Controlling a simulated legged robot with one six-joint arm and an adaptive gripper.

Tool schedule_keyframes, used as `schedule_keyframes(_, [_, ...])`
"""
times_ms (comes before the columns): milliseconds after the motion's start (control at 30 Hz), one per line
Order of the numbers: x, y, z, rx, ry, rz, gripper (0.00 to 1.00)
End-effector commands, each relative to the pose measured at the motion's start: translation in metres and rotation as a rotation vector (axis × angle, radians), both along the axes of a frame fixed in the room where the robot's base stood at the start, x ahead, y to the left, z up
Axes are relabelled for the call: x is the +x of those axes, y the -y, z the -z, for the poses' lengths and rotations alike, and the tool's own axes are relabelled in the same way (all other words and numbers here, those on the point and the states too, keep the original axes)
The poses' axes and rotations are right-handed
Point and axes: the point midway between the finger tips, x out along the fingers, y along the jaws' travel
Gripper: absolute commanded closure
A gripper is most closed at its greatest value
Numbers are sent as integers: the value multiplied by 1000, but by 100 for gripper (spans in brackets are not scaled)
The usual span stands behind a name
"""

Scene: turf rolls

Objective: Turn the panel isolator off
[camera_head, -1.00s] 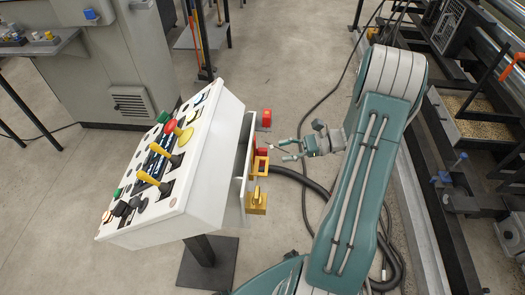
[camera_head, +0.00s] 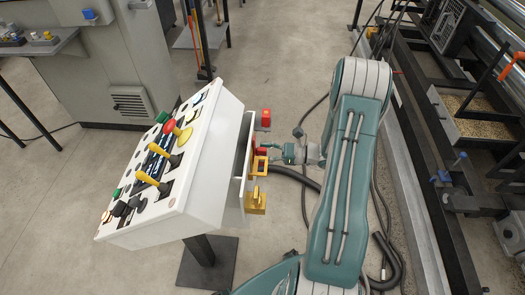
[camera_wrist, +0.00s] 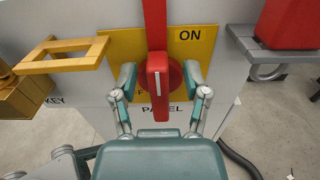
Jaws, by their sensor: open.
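The panel isolator is a red handle (camera_wrist: 158,82) on a round red base, mounted on a yellow plate (camera_wrist: 200,43) marked "ON" at its upper right. In the wrist view the handle stands upright, with a white line along its lower part. My gripper (camera_wrist: 160,78) is open, with one finger on each side of the handle and gaps visible on both sides. The lower lettering on the plate is mostly hidden by the handle and a finger. In the head view my gripper (camera_head: 272,151) is at the right side of the console, and the isolator is largely hidden there.
The white console (camera_head: 205,165) carries several levers and buttons. A yellow bracket (camera_wrist: 62,55) with a padlock (camera_wrist: 30,98) is left of the isolator. A red block (camera_wrist: 290,22) on a grey bracket is at right. A black hose (camera_head: 295,176) lies on the floor.

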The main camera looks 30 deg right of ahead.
Motion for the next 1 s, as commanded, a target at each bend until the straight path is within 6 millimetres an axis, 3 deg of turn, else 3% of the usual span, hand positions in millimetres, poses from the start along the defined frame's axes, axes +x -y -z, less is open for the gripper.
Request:
schedule_keyframes(367, [5, -8, 0, -1, -1, 1, 40])
schedule_keyframes(467, [5, -7, 0, 0, 0, 1, 80])
schedule_keyframes(500, [5, -8, 0, 0, 0, 1, 98])
schedule_keyframes(533, [5, -8, 0, 0, 0, 1, 100])
schedule_keyframes(1000, [6, -11, -1, -26, 33, 1, 100])
